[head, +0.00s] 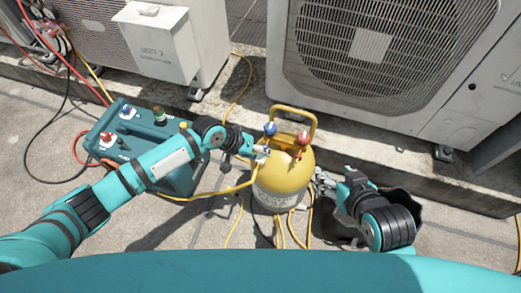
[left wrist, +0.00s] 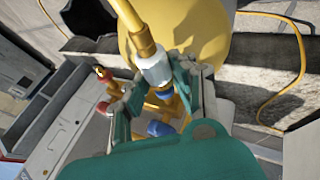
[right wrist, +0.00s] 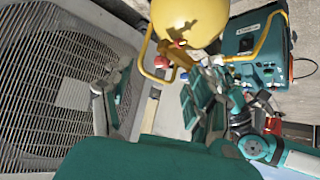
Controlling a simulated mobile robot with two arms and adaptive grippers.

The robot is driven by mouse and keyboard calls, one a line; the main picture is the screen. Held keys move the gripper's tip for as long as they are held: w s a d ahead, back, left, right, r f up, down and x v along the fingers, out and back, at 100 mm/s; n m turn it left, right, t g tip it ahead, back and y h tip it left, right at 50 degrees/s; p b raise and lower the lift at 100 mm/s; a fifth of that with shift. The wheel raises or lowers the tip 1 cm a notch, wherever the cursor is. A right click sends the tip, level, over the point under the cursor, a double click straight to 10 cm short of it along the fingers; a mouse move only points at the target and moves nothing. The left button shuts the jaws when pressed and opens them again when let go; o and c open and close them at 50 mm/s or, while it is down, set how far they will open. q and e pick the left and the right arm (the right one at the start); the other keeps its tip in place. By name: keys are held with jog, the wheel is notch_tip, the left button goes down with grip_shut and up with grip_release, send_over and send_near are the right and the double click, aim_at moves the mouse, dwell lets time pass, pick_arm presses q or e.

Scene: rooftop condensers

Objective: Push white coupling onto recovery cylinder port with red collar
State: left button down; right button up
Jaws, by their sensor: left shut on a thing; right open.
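The yellow recovery cylinder (head: 281,185) stands upright at the centre of the head view, with a blue-topped valve (head: 270,129) and a red-topped valve (head: 303,138). My left gripper (head: 262,152) is shut on the white coupling (left wrist: 155,68), which has a yellow hose (left wrist: 135,28) on it. The coupling is at the cylinder's top left, nearer the blue valve than the red one in the head view. In the left wrist view, red parts (left wrist: 110,90) lie left of the coupling. I cannot make out the red collar. My right gripper (right wrist: 150,100) is open and empty, right of the cylinder.
A yellow handle (head: 293,110) rises behind the valves. A teal machine (head: 120,125) stands left, under my left arm. Condenser units (head: 380,60) stand behind on a concrete ledge (head: 390,155). Yellow hoses (head: 236,220) lie on the floor around the cylinder.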

aim_at(257, 164)
pick_arm(q)
jog(key=shift+s+a+p, duration=0.15)
jog(key=shift+s+p, duration=0.2)
jog(key=shift+p, duration=0.05)
jog(key=shift+s+a+p, duration=0.15)
jog(key=shift+s+p, duration=0.3)
jog(key=shift+s+a+p, duration=0.2)
jog(key=shift+s+p, duration=0.35)
jog(key=shift+s+a+p, duration=0.15)
jog(key=shift+s+p, duration=0.35)
pick_arm(e)
jog(key=s+d+f+g+h, duration=0.1)
jog(key=s+g, duration=0.4)
jog(key=s, duration=0.5)
jog(key=shift+d+f+g, duration=0.4)
jog(key=shift+d+f, duration=0.3)
jog(key=shift+d, duration=0.45)
pick_arm(q)
jog(key=c, duration=1.6)
grip_release()
grip_shut()
